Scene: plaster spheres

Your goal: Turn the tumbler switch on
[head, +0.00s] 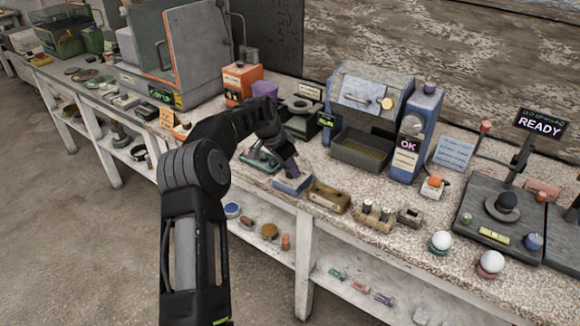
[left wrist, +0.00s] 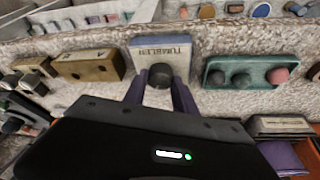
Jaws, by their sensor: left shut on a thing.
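The tumbler switch is a small box with a blue and white face (head: 292,185) near the front edge of the workbench. In the left wrist view its label panel (left wrist: 160,51) reads TUMBLER, upside down or mirrored in part, and a dark round knob (left wrist: 159,75) stands in front of it. My left gripper (head: 289,170) reaches down onto the box from the left. In the left wrist view its two purple fingers (left wrist: 159,88) are on either side of the knob, shut on it. I cannot tell which way the switch is set. My right gripper is not seen.
A brass box (head: 329,196) sits just right of the tumbler box. A teal tray with knobs (head: 260,158) lies to its left. A grey open bin (head: 362,150) and a blue OK unit (head: 416,133) stand behind. A READY sign (head: 541,124) is at right.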

